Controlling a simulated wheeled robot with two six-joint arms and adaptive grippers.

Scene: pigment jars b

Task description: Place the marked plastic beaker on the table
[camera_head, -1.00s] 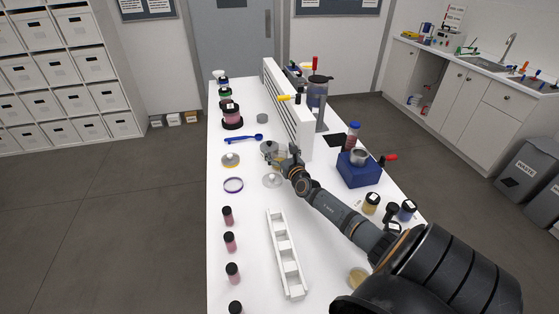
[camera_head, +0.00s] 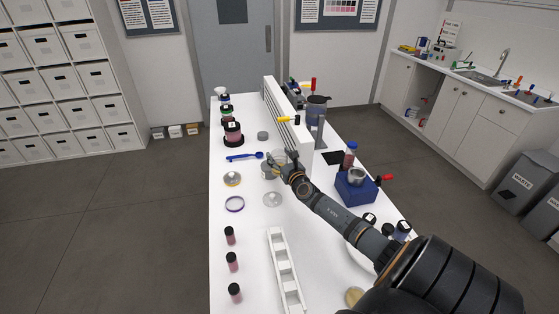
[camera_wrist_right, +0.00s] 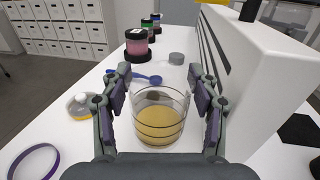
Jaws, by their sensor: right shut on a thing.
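The clear plastic beaker (camera_wrist_right: 160,118) stands upright between the fingers of my right gripper (camera_wrist_right: 161,98) in the right wrist view. It has dark lines around its wall and holds a yellowish content. My right gripper is shut on it, one finger on each side. In the head view the gripper (camera_head: 281,163) is over the white table (camera_head: 250,270), left of the white panel, and partly hides the beaker (camera_head: 268,171). I cannot tell whether the beaker's base touches the table. My left gripper is not in view.
The white slatted panel (camera_head: 288,115) stands close on the right. A white rack (camera_head: 283,270) and dark-capped vials (camera_head: 232,262) are nearer.

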